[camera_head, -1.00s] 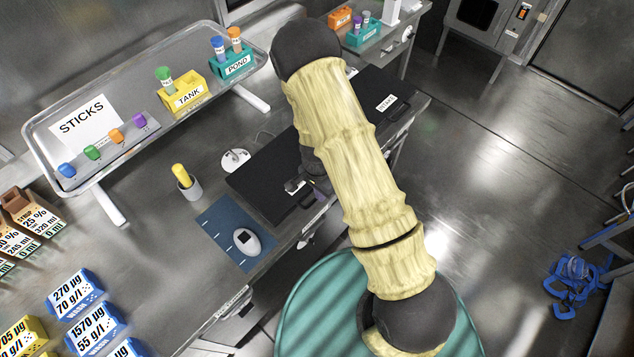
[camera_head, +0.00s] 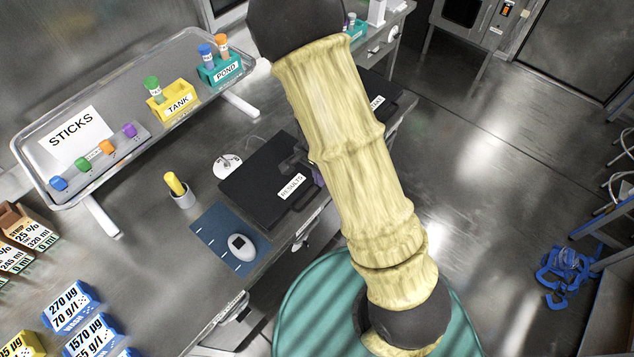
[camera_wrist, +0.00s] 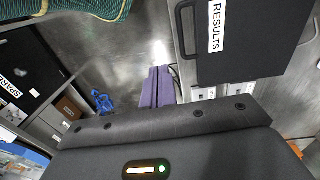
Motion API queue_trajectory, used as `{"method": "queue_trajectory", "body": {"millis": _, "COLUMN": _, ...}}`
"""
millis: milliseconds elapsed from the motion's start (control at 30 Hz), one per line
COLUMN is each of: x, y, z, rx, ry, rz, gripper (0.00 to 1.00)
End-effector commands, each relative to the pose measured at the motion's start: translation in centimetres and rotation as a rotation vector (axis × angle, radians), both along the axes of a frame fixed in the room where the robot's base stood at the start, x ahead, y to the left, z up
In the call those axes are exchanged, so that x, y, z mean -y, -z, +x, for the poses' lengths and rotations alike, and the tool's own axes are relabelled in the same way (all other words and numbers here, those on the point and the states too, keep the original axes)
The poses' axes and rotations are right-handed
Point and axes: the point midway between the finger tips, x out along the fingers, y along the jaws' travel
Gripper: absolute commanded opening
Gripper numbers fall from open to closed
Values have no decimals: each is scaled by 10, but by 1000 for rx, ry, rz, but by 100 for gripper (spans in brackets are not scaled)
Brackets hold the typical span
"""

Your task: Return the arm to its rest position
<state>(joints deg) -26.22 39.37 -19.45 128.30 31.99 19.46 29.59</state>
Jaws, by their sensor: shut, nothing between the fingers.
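My arm, with pale yellow ribbed links, rises across the middle of the head view, its dark elbow at the top edge. My gripper shows in the wrist view as two purple fingers (camera_wrist: 157,88) pressed together, shut and empty. In the head view it is mostly hidden behind my arm. The black RESULTS case (camera_head: 262,185) lies closed on the bench just left of my arm. It also shows at the upper right of the wrist view (camera_wrist: 255,40), to the right of my fingers and apart from them in the picture.
A second black case (camera_head: 376,92) is partly hidden behind my arm. Open floor (camera_head: 500,200) lies right, with a blue object (camera_head: 562,275) farther off.

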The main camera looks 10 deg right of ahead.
Motion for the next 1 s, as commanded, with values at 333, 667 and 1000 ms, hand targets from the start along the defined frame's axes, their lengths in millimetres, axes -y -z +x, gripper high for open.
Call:
{"method": "queue_trajectory", "body": {"millis": 333, "x": 1, "y": -5, "z": -1, "rx": -1, "ry": 1, "rz": 0, "gripper": 0}}
{"method": "queue_trajectory", "body": {"millis": 667, "x": -1, "y": -6, "z": -1, "rx": 0, "ry": -5, "rz": 2, "gripper": 0}}
{"method": "queue_trajectory", "body": {"millis": 1000, "x": 15, "y": -57, "z": -17, "rx": 56, "ry": -232, "rz": 69, "gripper": 0}}
